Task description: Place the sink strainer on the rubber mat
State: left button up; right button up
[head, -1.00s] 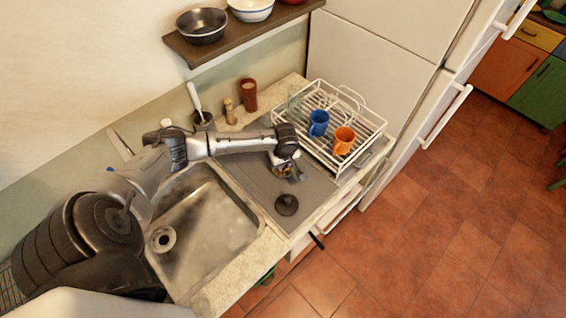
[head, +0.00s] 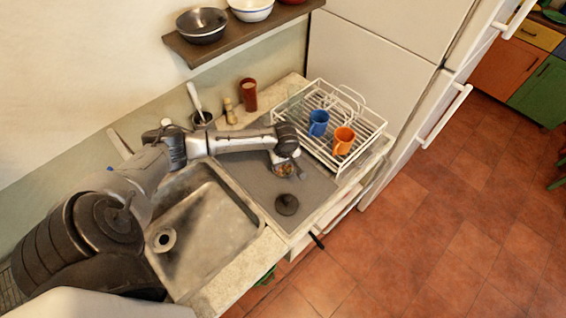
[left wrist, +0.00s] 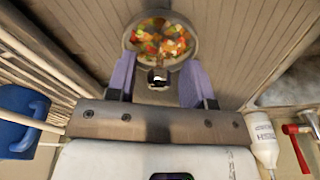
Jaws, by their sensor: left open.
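The sink strainer (left wrist: 161,42) is a round metal basket full of colourful scraps in the left wrist view. It also shows, small and partly covered, in the head view (head: 284,170). It appears to rest on the grey ribbed rubber mat (head: 249,179) between sink and dish rack. My left gripper (left wrist: 160,68) is open, its two purple fingers apart on either side of the strainer's near edge and small tab. In the head view, the gripper (head: 284,158) is just above the strainer. My right gripper is not in view.
A dark round stopper (head: 287,204) lies on the mat's front part. A white dish rack (head: 365,123) with a blue mug (head: 318,123) and an orange mug (head: 343,140) stands right of the mat. The sink (head: 205,225) is left.

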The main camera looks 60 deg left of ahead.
aim_at(285, 171)
pick_arm(q)
notch_tip(285, 171, up, 11)
jog(key=d+p, duration=0.1)
jog(key=shift+d+r, duration=0.2)
jog(key=shift+s, duration=0.1)
